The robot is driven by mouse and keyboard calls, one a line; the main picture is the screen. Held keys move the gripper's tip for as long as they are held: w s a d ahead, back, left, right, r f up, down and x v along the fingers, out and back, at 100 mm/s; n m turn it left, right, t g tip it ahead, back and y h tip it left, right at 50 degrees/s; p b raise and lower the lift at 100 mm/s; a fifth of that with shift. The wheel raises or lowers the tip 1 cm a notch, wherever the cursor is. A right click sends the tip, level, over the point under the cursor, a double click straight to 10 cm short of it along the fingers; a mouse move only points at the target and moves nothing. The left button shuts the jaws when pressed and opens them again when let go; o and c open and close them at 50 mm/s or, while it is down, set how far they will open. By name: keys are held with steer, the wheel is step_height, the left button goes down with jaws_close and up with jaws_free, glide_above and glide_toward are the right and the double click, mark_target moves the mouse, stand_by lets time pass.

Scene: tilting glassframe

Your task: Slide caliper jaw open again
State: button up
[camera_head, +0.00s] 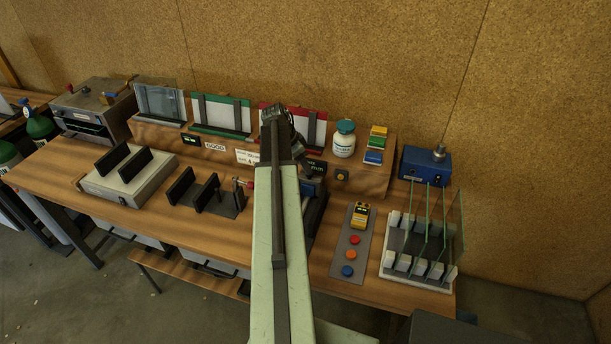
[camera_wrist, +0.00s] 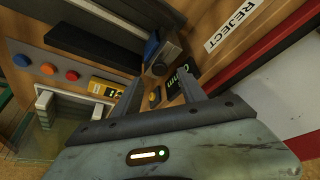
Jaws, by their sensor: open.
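A dark bench fixture (camera_head: 316,212), apparently the caliper, is mostly hidden behind my arm in the head view. A blue and grey block on it (camera_wrist: 160,50), perhaps its sliding jaw, shows in the wrist view beside a long dark bar (camera_wrist: 95,45). A small display with green "mm" digits (camera_wrist: 180,78) is close by. My gripper (camera_wrist: 162,84) is open, with its two fingers apart and nothing seen between them. The fingers point toward the block and display, and I see no contact. In the head view, my gripper's fingertips are hidden behind the arm end.
A button panel (camera_head: 350,245) and a rack of glass panes (camera_head: 422,250) stand to the right. Dark upright holders (camera_head: 205,192) are to the left. A raised shelf behind carries framed panes, a white jar (camera_head: 344,139) and a REJECT label (camera_wrist: 233,25).

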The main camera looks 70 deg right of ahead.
steer(key=b, duration=0.3)
glide_above(309, 184)
steer(key=f, duration=0.2)
steer(key=w+f, duration=0.1)
steer(key=f, duration=0.1)
steer(key=shift+d+f, duration=0.2)
steer(key=shift+r, duration=0.1)
jaws_close()
stand_by(0.6)
